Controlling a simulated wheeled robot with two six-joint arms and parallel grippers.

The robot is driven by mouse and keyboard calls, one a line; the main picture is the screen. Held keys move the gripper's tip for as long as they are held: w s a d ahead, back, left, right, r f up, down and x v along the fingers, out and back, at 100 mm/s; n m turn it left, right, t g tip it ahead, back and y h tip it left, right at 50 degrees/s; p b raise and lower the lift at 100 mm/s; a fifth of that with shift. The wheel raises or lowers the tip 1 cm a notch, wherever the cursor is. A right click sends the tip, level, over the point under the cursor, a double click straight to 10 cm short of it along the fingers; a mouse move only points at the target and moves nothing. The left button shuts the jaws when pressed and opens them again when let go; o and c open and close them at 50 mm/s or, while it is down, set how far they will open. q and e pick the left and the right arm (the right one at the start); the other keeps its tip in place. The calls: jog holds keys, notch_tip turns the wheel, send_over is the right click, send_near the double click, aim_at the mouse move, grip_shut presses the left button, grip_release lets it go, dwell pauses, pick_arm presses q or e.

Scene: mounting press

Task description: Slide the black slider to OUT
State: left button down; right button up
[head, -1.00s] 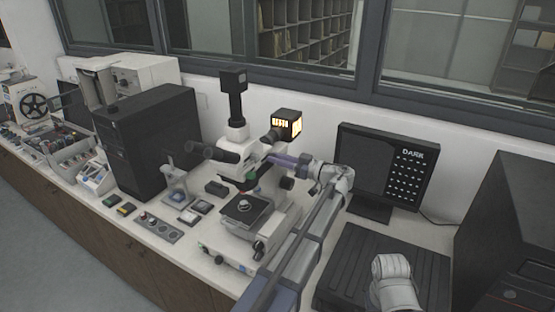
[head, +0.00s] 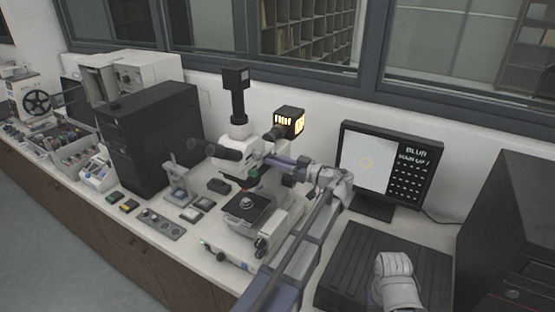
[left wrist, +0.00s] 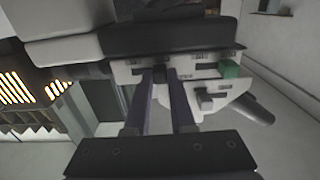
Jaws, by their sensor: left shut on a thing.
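The white microscope (head: 250,165) stands on the bench. My left gripper (head: 266,157) reaches its head from the right. In the left wrist view, the two dark blue fingers of my left gripper (left wrist: 161,76) are shut on a small black piece (left wrist: 159,73), which I take to be the black slider. It sits in a dark slot on the white housing and is mostly hidden by the fingertips. Any OUT marking is too small to read. A green block (left wrist: 229,68) and a grey tab (left wrist: 205,101) lie to the right of the fingers.
The monitor (head: 389,166) shows a pale image with an orange ring and text starting BLUR. A lit lamp box (head: 289,121) sits behind the microscope head. A black tower (head: 150,140) stands left. A dark ribbed slab (head: 350,262) lies right.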

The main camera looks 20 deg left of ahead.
pick_arm(q)
jog(key=c, duration=0.8)
grip_release()
jog(key=shift+s, duration=0.3)
jog(key=shift+o, duration=0.2)
jog(key=shift+w, duration=0.1)
jog(key=d, duration=0.7)
jog(key=shift+s+d, duration=0.35)
jog(key=shift+d, duration=0.05)
